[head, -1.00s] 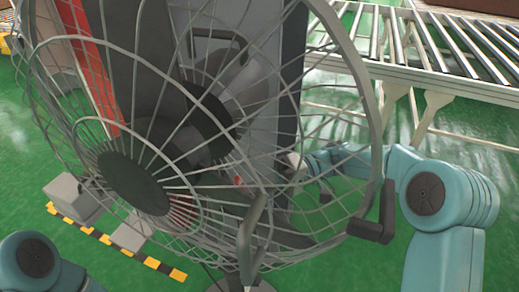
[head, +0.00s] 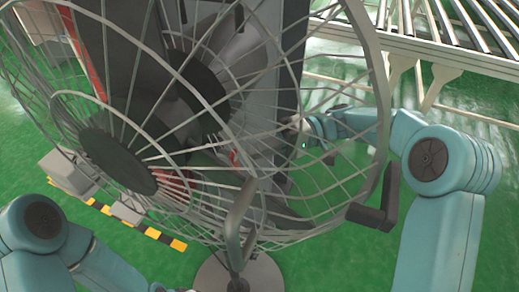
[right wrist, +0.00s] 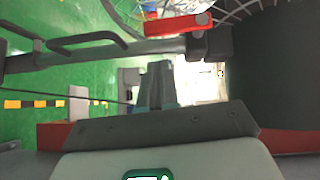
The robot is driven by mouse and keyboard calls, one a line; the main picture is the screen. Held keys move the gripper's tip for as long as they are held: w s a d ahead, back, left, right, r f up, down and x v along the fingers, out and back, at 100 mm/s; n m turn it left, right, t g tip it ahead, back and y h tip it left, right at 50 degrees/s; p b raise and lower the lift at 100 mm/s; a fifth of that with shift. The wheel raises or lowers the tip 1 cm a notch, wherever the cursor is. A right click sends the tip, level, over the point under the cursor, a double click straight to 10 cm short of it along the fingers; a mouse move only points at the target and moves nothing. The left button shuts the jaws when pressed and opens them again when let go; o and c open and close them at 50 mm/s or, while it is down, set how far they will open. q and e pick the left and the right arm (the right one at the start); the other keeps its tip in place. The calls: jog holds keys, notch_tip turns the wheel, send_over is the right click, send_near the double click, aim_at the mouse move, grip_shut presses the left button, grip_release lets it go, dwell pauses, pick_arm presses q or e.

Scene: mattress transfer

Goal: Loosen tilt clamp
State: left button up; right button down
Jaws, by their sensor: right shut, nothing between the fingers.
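A large grey wire-caged fan (head: 118,160) fills the left and middle of the head view, tilted on its stand. A red lever (right wrist: 178,24), which looks like the tilt clamp, sits beside a dark joint at the top of the right wrist view. My right arm reaches behind the cage in the head view, and the wires partly hide its gripper. In the right wrist view my right gripper (right wrist: 156,85) is shut and empty, below the red lever and apart from it in the picture. My left arm shows at the lower left; its gripper is out of view.
The fan's round base (head: 240,272) stands on the green floor. A black handle (head: 380,208) juts from the cage's right side. A roller conveyor (head: 430,55) stands at the upper right. Yellow-black floor tape (head: 165,237) and a grey block (head: 68,172) lie at the left.

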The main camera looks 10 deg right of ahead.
jog(key=v, duration=1)
jog(key=shift+f+b, duration=0.3)
jog(key=shift+b, duration=0.1)
jog(key=shift+w+d, duration=0.1)
jog(key=shift+d, duration=0.05)
